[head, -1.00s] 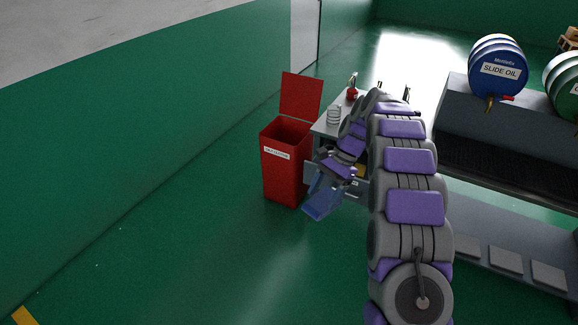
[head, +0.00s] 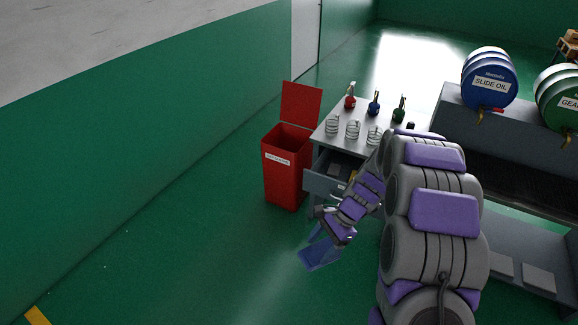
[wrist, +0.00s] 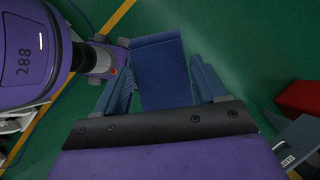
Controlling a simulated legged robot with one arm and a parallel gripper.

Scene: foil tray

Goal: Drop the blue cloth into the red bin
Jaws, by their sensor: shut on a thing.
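The red bin (head: 285,185) stands on the green floor left of the workbench in the head view, with its lid raised and its top open. A red part at the right edge of the wrist view (wrist: 300,98) seems to be the bin. My gripper (head: 322,236) is shut on the blue cloth (head: 319,258). The cloth hangs below it, to the lower right of the bin and apart from it. In the wrist view the cloth (wrist: 162,65) lies between the two fingers of my gripper (wrist: 162,88).
The workbench (head: 345,117) carries spray bottles (head: 374,105) and wire coils (head: 353,129). Its drawer (head: 322,186) is pulled out beside the bin. Oil drums (head: 489,80) lie on a grey stand at right. The floor left of and before the bin is clear.

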